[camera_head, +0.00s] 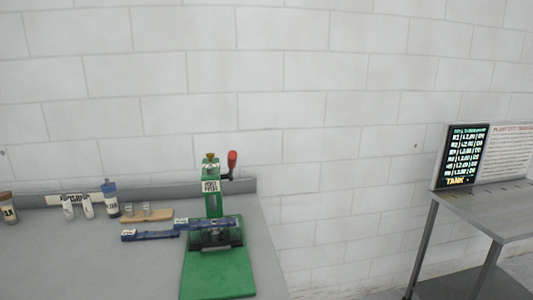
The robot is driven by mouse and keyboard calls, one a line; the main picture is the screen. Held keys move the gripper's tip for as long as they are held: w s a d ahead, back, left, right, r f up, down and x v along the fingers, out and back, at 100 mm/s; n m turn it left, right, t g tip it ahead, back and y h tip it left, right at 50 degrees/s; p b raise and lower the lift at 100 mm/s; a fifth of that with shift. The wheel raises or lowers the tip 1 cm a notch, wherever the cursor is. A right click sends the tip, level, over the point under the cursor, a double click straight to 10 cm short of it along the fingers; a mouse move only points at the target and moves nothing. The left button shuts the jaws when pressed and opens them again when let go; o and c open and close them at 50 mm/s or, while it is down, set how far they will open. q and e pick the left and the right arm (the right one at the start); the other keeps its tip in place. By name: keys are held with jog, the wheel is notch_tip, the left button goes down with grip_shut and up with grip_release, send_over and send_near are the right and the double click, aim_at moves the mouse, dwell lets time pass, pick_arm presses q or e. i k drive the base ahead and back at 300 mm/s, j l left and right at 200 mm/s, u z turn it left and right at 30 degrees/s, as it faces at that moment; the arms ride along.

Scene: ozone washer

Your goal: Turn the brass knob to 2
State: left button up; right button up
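A green press-like device (214,275) stands on the grey bench, with a flat green base and an upright green column. A small brass-coloured piece (210,157) sits at the top of the column; it looks like a knob, but it is too small for me to read any numbers or a pointer on it. A red-handled lever (232,160) sticks up just right of it. A white label (211,186) is on the column, its text not clear. Neither of my grippers shows in this view.
Blue bars (150,235) lie across and left of the device. A wooden block with small cups (147,215), a blue-capped bottle (111,199) and white containers (78,207) stand at the back left. A metal table (490,212) with a lit display (462,157) stands right, beyond a floor gap.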

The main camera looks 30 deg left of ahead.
aim_at(211, 155)
jog(key=i+l+z, duration=0.2)
jog(key=z, duration=0.2)
jog(key=i+l+z, duration=0.15)
jog(key=z, duration=0.25)
jog(key=i+z, duration=0.35)
jog(key=i+l+u, duration=0.15)
jog(key=i+u, duration=0.25)
jog(key=i+l+u, duration=0.35)
jog(key=i, duration=0.15)
jog(key=i+u, duration=0.15)
jog(key=u, duration=0.35)
jog(key=i+u, duration=0.15)
jog(key=u, duration=0.3)
jog(key=i+l+u, duration=0.1)
jog(key=u, duration=0.4)
jog(key=i+u, duration=0.15)
jog(key=u, duration=0.3)
jog(key=i+l+u, duration=0.1)
jog(key=u, duration=0.35)
jog(key=i+l+u, duration=0.15)
jog(key=u, duration=0.3)
